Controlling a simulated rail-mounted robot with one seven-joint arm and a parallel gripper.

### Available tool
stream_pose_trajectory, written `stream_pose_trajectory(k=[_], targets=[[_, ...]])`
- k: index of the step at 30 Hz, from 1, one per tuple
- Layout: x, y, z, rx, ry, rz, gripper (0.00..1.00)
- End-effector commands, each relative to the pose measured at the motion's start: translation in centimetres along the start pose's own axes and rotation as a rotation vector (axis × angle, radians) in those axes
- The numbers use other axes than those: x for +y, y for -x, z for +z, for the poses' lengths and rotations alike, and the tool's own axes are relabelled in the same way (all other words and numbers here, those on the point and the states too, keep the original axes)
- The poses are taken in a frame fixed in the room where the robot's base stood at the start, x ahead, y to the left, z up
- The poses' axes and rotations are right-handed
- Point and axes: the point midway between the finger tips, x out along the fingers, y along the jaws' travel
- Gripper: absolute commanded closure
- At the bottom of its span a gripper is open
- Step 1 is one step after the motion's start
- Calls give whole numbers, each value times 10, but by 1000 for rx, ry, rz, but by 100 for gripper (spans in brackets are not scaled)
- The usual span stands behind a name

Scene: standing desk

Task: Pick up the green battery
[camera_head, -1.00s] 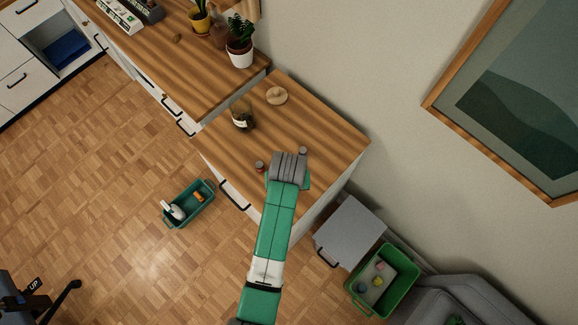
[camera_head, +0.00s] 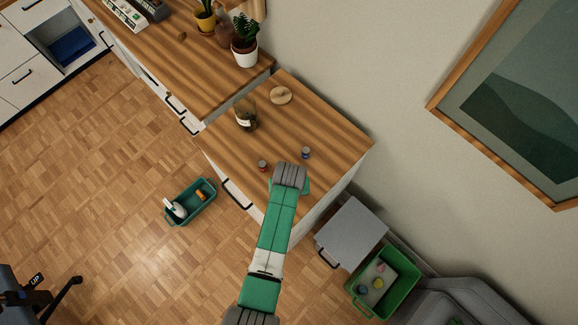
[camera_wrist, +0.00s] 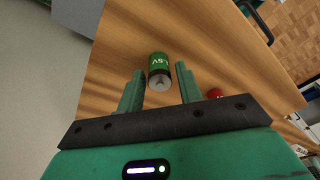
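The green battery (camera_wrist: 159,64), with a white voltage marking and a dark grey end facing the camera, shows on the wooden top in the wrist view. My gripper (camera_wrist: 159,84) is open, one finger to each side of the battery's near end, with gaps visible on both sides. In the head view my gripper end (camera_head: 290,178) is over the wooden desk top (camera_head: 335,140), and the green battery is hidden there.
A small red-sided thing (camera_head: 263,165) stands left of my gripper; something red also shows in the wrist view (camera_wrist: 215,93). A small blue-sided thing (camera_head: 306,153) stands to the right. A glass jar (camera_head: 246,117) and round beige object (camera_head: 281,95) stand farther back.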

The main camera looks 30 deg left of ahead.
Motion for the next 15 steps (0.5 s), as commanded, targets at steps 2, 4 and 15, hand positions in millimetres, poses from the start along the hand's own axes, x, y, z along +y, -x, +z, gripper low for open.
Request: stream_pose_trajectory(k=[2, 4, 15], targets=[[0, 0, 0, 0, 0, 0, 81], [0, 0, 0, 0, 0, 0, 95], [0, 4, 0, 0, 0, 0, 100]])
